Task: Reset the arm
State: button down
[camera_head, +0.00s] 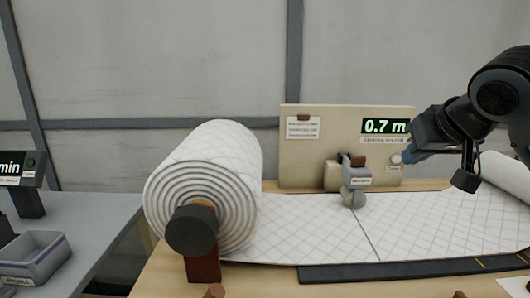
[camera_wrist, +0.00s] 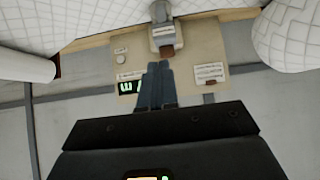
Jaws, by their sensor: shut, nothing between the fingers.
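My arm reaches in from the right in the head view. My gripper (camera_head: 408,157) has blue fingers in front of the beige panel, close to a round pale button (camera_head: 396,159). In the wrist view my gripper (camera_wrist: 157,66) points toward the same beige panel (camera_wrist: 205,50), with its two blue fingers together and nothing between them. I cannot tell whether the fingertips touch the panel. The panel (camera_head: 335,150) carries a lit display (camera_head: 385,126) reading 0.7 m.
A large white quilted roll (camera_head: 215,180) sits on a dark core at the left of the wooden bench. Its sheet (camera_head: 300,230) runs right under a grey device (camera_head: 354,185) toward a second roll (camera_head: 505,175). A grey bin (camera_head: 35,262) stands on the left table.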

jog(key=s+a+f+m+t+y, duration=0.1)
jog(key=s+a+f+t+y, duration=0.1)
jog(key=a+f+y, duration=0.3)
jog(key=s+a+f+t+y, duration=0.1)
jog(key=a+f, duration=0.2)
jog(key=a, duration=0.5)
jog(key=s+a+f+m+t+h, duration=0.2)
jog(key=s+f+m+t, duration=0.1)
jog(key=s+f, duration=0.7)
jog(key=s+d+f+h, duration=0.2)
jog(key=s+f, duration=0.2)
jog(key=s, duration=0.6)
jog(key=s+d+f+h, duration=0.1)
jog(key=s+f, duration=0.3)
jog(key=s, duration=0.6)
jog(key=s+d+r+n, duration=0.1)
jog(key=s+d+n, duration=0.1)
jog(key=s, duration=0.6)
jog(key=s+d+r+n+h, duration=0.1)
jog(key=s+d+r+n, duration=0.1)
jog(key=s, duration=0.7)
jog(key=shift+d+g, duration=0.3)
jog(key=shift+d, duration=0.6)
